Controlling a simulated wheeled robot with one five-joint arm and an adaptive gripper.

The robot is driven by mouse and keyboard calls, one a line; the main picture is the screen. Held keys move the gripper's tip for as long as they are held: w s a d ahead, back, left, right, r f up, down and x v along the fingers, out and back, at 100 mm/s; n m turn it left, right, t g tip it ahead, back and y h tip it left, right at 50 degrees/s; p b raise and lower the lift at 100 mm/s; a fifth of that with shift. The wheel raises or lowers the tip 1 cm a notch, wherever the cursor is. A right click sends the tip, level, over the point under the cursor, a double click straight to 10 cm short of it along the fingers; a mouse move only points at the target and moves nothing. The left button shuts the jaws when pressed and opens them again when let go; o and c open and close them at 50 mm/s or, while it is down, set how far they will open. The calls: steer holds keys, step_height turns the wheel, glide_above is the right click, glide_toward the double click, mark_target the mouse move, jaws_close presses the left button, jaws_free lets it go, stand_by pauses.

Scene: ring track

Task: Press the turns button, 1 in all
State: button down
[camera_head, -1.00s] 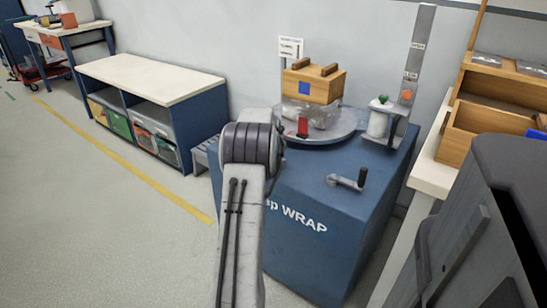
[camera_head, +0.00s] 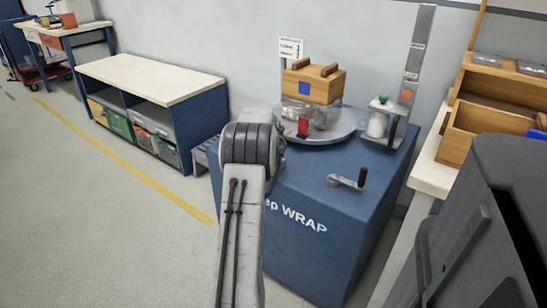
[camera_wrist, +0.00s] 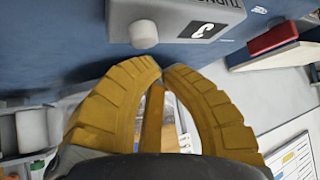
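In the wrist view a grey control box (camera_wrist: 170,12) with a "TURNS" label is at the top on the blue machine face. My gripper (camera_wrist: 162,68) has yellow ribbed fingers, tips together, pointing at the blue face just below the button. A small gap shows in the picture between tips and button; I cannot tell the depth. The head view shows the blue wrap machine (camera_head: 325,260); my arm hides the gripper and button there.
A turntable (camera_head: 335,133) on the machine holds a wooden box (camera_head: 315,84). A crank handle (camera_head: 347,181), a white film roll (camera_head: 377,124) and a grey mast (camera_head: 418,50) are to its right. A low shelf (camera_head: 150,78) stands left; floor is clear in front of it.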

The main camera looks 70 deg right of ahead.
steer(key=shift+f, duration=0.15)
steer(key=shift+f+b, duration=0.25)
steer(key=shift+b, duration=0.05)
steer(key=shift+f+b, duration=0.45)
steer(key=shift+f, duration=0.2)
stand_by(0.8)
steer(key=shift+r, duration=0.15)
steer(key=shift+r+p, duration=0.7)
steer(key=shift+r, duration=0.2)
steer(key=shift+r+p, duration=1.9)
steer(key=shift+r, duration=0.65)
